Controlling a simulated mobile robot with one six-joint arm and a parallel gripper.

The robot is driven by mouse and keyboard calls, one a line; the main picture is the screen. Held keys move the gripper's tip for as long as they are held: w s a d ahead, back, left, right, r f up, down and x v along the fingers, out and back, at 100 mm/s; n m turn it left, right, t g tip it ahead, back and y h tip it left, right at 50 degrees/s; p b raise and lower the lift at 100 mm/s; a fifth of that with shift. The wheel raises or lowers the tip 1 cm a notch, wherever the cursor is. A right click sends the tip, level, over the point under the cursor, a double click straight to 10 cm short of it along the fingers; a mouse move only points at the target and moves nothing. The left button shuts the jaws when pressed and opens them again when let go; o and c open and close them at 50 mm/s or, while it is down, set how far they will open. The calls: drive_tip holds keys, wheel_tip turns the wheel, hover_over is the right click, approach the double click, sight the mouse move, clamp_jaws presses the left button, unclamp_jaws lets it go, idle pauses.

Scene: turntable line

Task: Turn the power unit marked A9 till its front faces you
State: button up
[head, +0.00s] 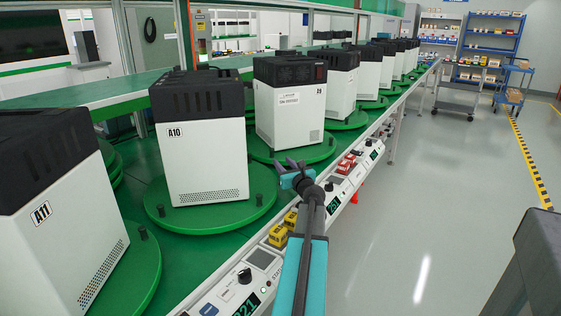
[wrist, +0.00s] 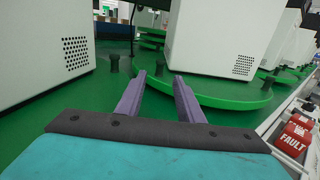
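The power unit A9 (head: 286,118) is a white box with a black vented top, on a green turntable (head: 300,152). The side toward me has a printed label and a red part above it. My gripper (head: 291,170) is low at the near edge of this turntable. In the wrist view, my gripper (wrist: 160,82) has its two purple fingers apart. A short dark peg (wrist: 160,66) shows between them; I cannot tell whether they touch it.
Units A10 (head: 205,155) and A11 (head: 62,225) stand on turntables at left. Several more units recede beyond A9. A control rail (head: 262,258) with yellow and red blocks runs along the front.

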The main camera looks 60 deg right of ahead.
drive_tip(key=shift+v, duration=1.9)
drive_tip(key=shift+d, duration=0.1)
clamp_jaws()
drive_tip(key=n, duration=0.1)
drive_tip(key=d+n+p, duration=0.1)
drive_tip(key=n, duration=0.1)
drive_tip(key=d+n+p, duration=0.1)
drive_tip(key=shift+s+n+t+y, duration=0.3)
drive_tip(key=shift+n+y, duration=0.1)
drive_tip(key=n, duration=0.2)
drive_tip(key=d+n+p, duration=0.1)
drive_tip(key=n, duration=0.1)
drive_tip(key=s+d+n+y+p, duration=0.1)
drive_tip(key=n, duration=0.1)
drive_tip(key=shift+s+d+f, duration=0.1)
drive_tip(key=n, duration=0.2)
drive_tip(key=s+d+n+p, duration=0.1)
drive_tip(key=n, duration=0.1)
drive_tip(key=d+n+t+y+p, duration=0.1)
drive_tip(key=shift+s+f+n, duration=0.15)
drive_tip(key=shift+s+n, duration=0.05)
drive_tip(key=shift+n, duration=0.2)
drive_tip(key=n, duration=0.2)
drive_tip(key=s+d+n+p, duration=0.1)
drive_tip(key=n, duration=0.1)
drive_tip(key=shift+s+f+t+y+p, duration=0.1)
drive_tip(key=shift+f+t+y+p, duration=0.1)
drive_tip(key=shift+t+y+p, duration=0.15)
